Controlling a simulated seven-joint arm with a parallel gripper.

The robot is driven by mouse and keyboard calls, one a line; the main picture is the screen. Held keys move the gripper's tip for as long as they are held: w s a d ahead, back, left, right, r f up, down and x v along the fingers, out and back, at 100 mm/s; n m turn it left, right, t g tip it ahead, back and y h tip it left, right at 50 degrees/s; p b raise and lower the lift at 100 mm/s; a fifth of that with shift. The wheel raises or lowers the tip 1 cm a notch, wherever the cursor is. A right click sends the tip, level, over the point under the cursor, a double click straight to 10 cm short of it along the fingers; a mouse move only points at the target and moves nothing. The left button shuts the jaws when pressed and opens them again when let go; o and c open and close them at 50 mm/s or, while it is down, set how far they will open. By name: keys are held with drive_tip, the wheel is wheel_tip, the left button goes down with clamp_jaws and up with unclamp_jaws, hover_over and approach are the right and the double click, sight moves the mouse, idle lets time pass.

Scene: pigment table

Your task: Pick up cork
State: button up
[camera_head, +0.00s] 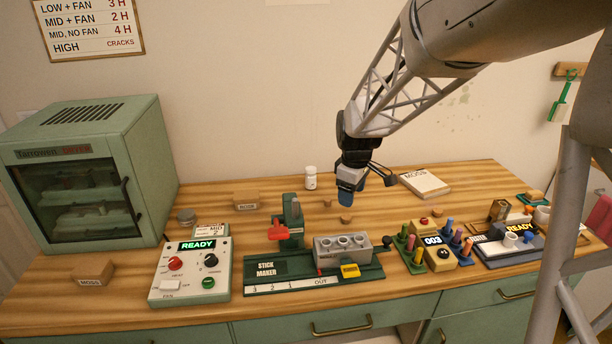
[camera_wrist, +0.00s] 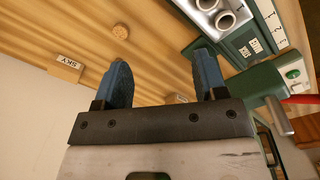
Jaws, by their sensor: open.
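Small brown cork-like pieces lie on the wooden table: one cork (camera_head: 346,219) stands just below my gripper (camera_head: 351,198), a second small brown piece (camera_head: 327,203) lies a little behind and left, and a third (camera_head: 437,212) lies to the right. I cannot tell which of the pieces the wrist view shows.
The green stick maker (camera_head: 265,269) with a grey mould block (camera_head: 342,249) stands in front of the gripper. A white bottle (camera_head: 311,178) and a MOSS book (camera_head: 425,184) are behind. A control box (camera_head: 190,270) and an oven (camera_head: 85,170) stand left; colored pegs (camera_head: 411,243) stand right.

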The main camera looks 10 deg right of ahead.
sight(346, 217)
drive_tip(key=w+d+f+n, duration=0.1)
drive_tip(key=w+f, duration=0.2)
drive_tip(key=w+d+f+n, duration=0.1)
drive_tip(key=w+f, duration=0.2)
drive_tip(key=w, duration=0.1)
drive_tip(key=w+f+n, duration=0.1)
drive_tip(key=w+f, duration=0.3)
drive_tip(key=shift+w+d+n+g, duration=0.15)
drive_tip(key=shift+d+n+g, duration=0.25)
drive_tip(key=shift+f, duration=0.15)
drive_tip(key=shift+f, duration=1.15)
drive_tip(key=shift+f, duration=0.15)
drive_tip(key=shift+w+d+f, duration=0.1)
drive_tip(key=shift+w+f, duration=0.05)
drive_tip(key=shift+f, duration=2.3)
drive_tip(key=shift+c, duration=0.3)
drive_tip(key=c, duration=1)
